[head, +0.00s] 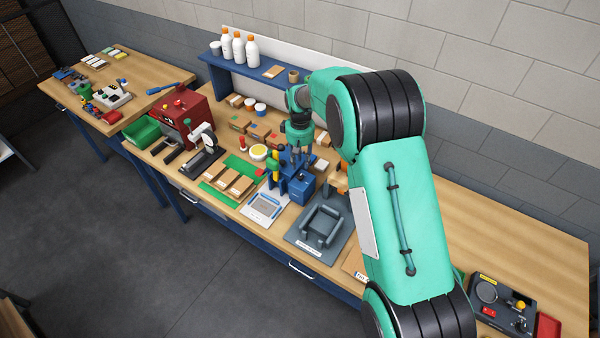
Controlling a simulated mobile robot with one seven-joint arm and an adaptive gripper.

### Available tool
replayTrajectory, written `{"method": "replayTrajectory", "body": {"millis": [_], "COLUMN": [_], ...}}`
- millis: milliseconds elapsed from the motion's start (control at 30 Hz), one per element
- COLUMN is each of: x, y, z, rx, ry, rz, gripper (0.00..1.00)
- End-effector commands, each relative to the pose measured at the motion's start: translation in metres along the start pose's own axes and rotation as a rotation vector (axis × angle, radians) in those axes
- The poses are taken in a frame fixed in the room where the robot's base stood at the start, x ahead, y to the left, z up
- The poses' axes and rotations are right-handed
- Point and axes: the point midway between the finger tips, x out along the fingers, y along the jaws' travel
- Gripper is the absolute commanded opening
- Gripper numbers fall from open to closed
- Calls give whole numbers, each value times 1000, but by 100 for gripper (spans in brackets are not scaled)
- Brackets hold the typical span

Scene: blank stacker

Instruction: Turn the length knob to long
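My gripper (297,160) is in the middle of the bench, pointing down, at the end of my green arm. Its fingers are small and dark and lie just above or behind a blue machine (301,189); I cannot tell whether they touch it or how far apart they are. The blue machine has a yellow and green upright part (275,165) on its left. I cannot make out a knob marked for length. A dark control box (497,303) at the lower right has a round grey dial, a red switch and a yellow knob; its markings are too small to read.
A grey fixture plate (296,233) and a white-and-blue scale-like pad (266,206) lie in front. A green mat (213,191) with wooden blocks, a black press (203,160) and a red machine (185,110) stand left. A blue shelf (238,69) holds white bottles.

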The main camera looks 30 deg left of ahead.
Motion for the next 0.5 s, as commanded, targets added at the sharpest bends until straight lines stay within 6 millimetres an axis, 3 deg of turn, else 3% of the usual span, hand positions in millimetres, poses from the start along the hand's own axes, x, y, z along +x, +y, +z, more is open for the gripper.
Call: {"method": "replayTrajectory", "body": {"millis": [200,500], "x": [34,66], "y": [0,0], "z": [1,1], "rx": [0,0], "ry": [-2,-2], "rz": [-1,-1], "gripper": [31,31]}}
